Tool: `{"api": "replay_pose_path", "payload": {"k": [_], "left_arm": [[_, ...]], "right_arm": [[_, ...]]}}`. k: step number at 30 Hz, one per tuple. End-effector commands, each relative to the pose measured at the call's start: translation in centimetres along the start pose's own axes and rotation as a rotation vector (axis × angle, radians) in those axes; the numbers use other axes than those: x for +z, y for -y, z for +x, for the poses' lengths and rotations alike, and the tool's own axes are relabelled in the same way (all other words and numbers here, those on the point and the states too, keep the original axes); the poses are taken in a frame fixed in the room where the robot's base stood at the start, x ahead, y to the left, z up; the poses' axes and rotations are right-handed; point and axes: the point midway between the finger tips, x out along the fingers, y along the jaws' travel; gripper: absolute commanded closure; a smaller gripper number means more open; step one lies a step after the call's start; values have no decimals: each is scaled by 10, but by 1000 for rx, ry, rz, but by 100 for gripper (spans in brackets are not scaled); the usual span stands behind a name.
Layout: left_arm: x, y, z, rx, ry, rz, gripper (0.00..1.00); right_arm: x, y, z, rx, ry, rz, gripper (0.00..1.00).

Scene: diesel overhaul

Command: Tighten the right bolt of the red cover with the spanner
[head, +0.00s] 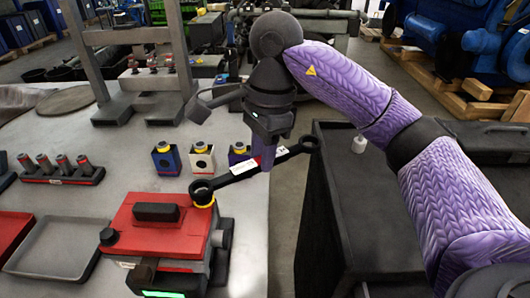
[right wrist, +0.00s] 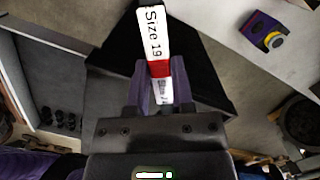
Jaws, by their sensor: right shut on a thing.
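The red cover (head: 150,240) with a black handle (head: 156,212) sits on a dark block at the front of the light table. A dark bolt head (head: 108,236) shows at its left. At its right, the spanner's ring end (head: 202,190) is at a yellow ring (head: 204,203), and the bolt there is hidden. I cannot tell whether the ring end is seated. My right gripper (head: 266,158) is shut on the spanner's handle, right of the cover. In the right wrist view the spanner (right wrist: 154,35) shows a white "Size 19" label between the fingers. My left gripper is out of view.
Several small blocks with yellow rings, such as a white one (head: 202,158), stand behind the cover. A rack of red-topped pieces (head: 62,170) and a grey tray (head: 58,248) lie left. A black cabinet (head: 360,200) stands right, across a gap.

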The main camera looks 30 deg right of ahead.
Motion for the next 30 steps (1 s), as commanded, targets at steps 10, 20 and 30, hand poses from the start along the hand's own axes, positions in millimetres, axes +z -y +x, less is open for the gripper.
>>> {"api": "replay_pose_path", "payload": {"k": [10,20,30], "left_arm": [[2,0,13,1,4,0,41],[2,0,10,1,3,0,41],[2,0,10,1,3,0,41]], "right_arm": [[-2,0,16,0,0,2,100],[0,-22,17,-25,-2,207,100],[1,-25,17,-29,0,244,100]]}}
